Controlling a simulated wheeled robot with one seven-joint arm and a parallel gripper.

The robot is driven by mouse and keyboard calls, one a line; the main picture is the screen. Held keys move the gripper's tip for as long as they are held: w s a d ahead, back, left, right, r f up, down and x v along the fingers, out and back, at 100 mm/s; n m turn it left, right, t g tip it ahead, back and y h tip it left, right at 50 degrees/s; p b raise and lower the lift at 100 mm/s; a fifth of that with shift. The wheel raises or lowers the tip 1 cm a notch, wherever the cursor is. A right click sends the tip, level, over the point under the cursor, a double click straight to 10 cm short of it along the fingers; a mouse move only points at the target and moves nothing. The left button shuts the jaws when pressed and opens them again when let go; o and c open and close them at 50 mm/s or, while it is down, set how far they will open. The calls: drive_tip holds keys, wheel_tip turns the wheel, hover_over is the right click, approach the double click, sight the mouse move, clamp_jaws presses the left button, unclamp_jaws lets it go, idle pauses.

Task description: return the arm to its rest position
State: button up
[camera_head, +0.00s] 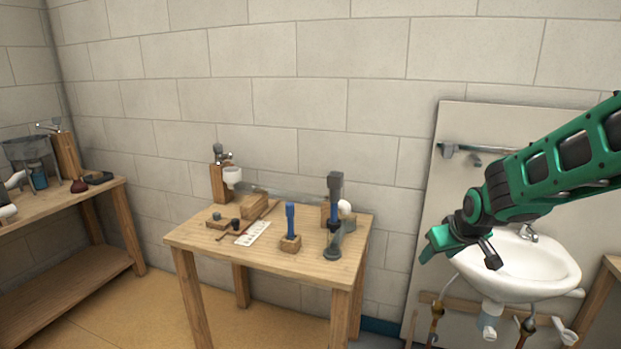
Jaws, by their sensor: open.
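My gripper (461,254) hangs at the right of the view, at the end of my green and black arm, which reaches in from the right edge. Its jaws are apart and nothing shows between them. It is in front of the white sink (520,268), over the basin's left side in the picture, and hides part of the rim. I cannot tell its exact distance from the sink.
A wooden table (200,238) in the middle bears several tools, including a blue-handled one (291,220) in a wooden block. A workbench (110,192) stands at the left. The sink is on a pale panel (452,125). Floor shows between bench and table.

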drive_tip(key=s+a+r+m+g, duration=0.1)
drive_tip(key=s+a+r, duration=0.1)
drive_tip(key=s, duration=0.8)
drive_tip(key=s+a+r+m+g, duration=0.1)
drive_tip(key=s+r, duration=0.1)
drive_tip(key=s, duration=0.8)
drive_tip(key=s+d+f+m+g, duration=0.1)
drive_tip(key=s+d+m+g, duration=0.1)
drive_tip(key=s+d, duration=0.3)
drive_tip(key=s+d+f+m+g, duration=0.1)
drive_tip(key=s+d+m+g, duration=0.2)
drive_tip(key=s+d, duration=0.3)
drive_tip(key=s+m, duration=0.1)
drive_tip(key=s, duration=0.4)
drive_tip(key=shift+s+d, duration=0.15)
drive_tip(key=shift+s, duration=0.15)
drive_tip(key=shift+w+f, duration=0.25)
drive_tip(key=shift+w, duration=0.4)
